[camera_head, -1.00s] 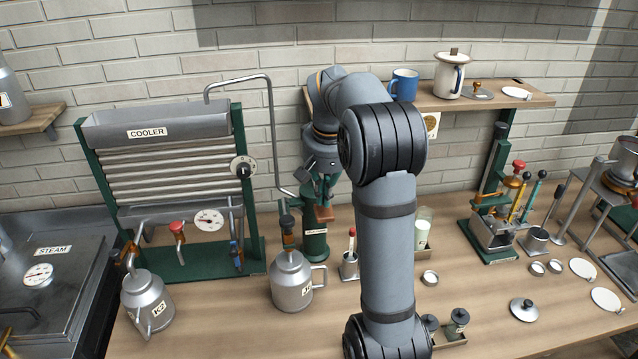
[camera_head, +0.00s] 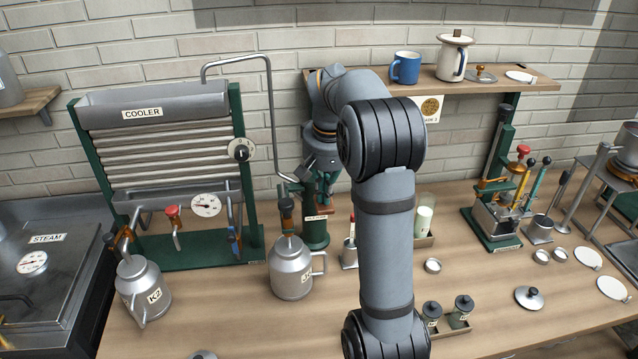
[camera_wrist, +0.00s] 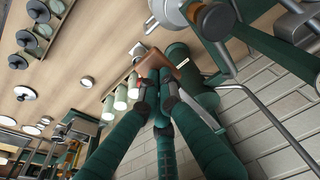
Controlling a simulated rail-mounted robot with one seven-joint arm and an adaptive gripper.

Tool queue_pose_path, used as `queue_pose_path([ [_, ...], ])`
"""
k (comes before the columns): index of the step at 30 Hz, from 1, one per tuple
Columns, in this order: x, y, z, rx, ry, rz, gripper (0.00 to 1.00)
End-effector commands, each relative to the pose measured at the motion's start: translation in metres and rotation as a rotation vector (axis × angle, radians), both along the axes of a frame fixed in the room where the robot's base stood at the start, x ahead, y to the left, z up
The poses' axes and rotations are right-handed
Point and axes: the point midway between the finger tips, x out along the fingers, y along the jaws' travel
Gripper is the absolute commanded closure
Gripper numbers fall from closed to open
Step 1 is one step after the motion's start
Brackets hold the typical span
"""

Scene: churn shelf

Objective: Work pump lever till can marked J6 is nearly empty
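The pump (camera_head: 316,237) is a green upright cylinder on the counter behind my arm, with a brown wooden lever grip (camera_head: 318,211) near its top. My gripper (camera_head: 322,199) is directly above the grip. In the wrist view its fingers (camera_wrist: 158,78) are close together, tips at the brown grip (camera_wrist: 163,66); whether they pinch it or press on it, I cannot tell. A grey metal can (camera_head: 291,272), its label partly readable as J6, stands upright just left of the pump, with a dark and copper fitting over its mouth. Its inside is hidden.
A cooler (camera_head: 170,160) with a dial stands left, its pipe arching towards the pump. A can marked K2 (camera_head: 143,290) stands below it. A cup holder (camera_head: 349,253) and a tray with a white candle-like cylinder (camera_head: 424,222) are close right of the pump. A shelf (camera_head: 440,88) is behind.

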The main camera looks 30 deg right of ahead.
Motion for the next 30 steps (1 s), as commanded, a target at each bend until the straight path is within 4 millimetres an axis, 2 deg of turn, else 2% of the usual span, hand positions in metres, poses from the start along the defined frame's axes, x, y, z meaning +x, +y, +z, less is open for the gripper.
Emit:
queue_pose_path([
  [1,-0.001,0.0,-0.011,0.001,0.003,-0.001,1.0],
  [18,-0.001,0.001,-0.069,0.002,0.006,0.0,1.0],
  [25,-0.001,0.0,-0.051,0.001,0.003,0.0,1.0],
  [30,0.0,0.0,-0.021,0.001,0.002,-0.001,1.0],
])
